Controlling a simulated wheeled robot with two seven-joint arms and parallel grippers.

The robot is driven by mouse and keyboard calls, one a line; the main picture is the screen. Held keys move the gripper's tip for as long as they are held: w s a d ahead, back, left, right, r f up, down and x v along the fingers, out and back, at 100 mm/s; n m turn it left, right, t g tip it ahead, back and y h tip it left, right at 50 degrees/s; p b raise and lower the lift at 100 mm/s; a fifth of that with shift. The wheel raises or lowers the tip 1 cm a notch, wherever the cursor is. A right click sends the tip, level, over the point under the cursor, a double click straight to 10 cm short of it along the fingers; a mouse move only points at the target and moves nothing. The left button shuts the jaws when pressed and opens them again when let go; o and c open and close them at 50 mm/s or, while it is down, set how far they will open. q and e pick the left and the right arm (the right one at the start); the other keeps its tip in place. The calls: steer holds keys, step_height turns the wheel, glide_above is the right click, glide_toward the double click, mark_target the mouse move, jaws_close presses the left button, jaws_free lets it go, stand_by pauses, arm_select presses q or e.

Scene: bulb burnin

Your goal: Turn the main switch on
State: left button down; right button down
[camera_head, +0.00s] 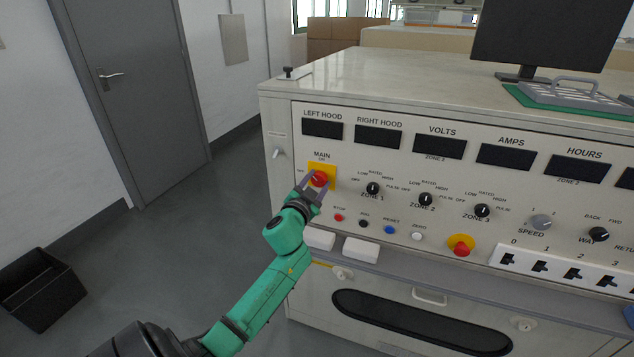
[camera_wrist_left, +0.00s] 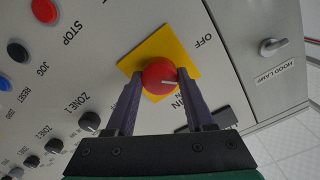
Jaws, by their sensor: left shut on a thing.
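The main switch is a red round knob (camera_head: 319,179) on a yellow plate (camera_head: 331,170), under the MAIN label at the left of the panel. The right gripper is not in view.
Zone knobs (camera_head: 372,188), push buttons (camera_head: 339,217) and a red button on yellow (camera_head: 461,248) lie right of and below the switch. A hood lamp toggle (camera_wrist_left: 272,46) is beside it. A dark bin (camera_head: 40,289) stands on the floor at left.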

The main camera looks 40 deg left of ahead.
arm_select(q)
steer(key=m, duration=0.4)
steer(key=shift+f+m, duration=0.1)
steer(key=shift+m, duration=0.2)
steer(key=m, duration=0.4)
steer(key=shift+m, duration=0.4)
steer(key=shift+c, duration=1.3)
jaws_free()
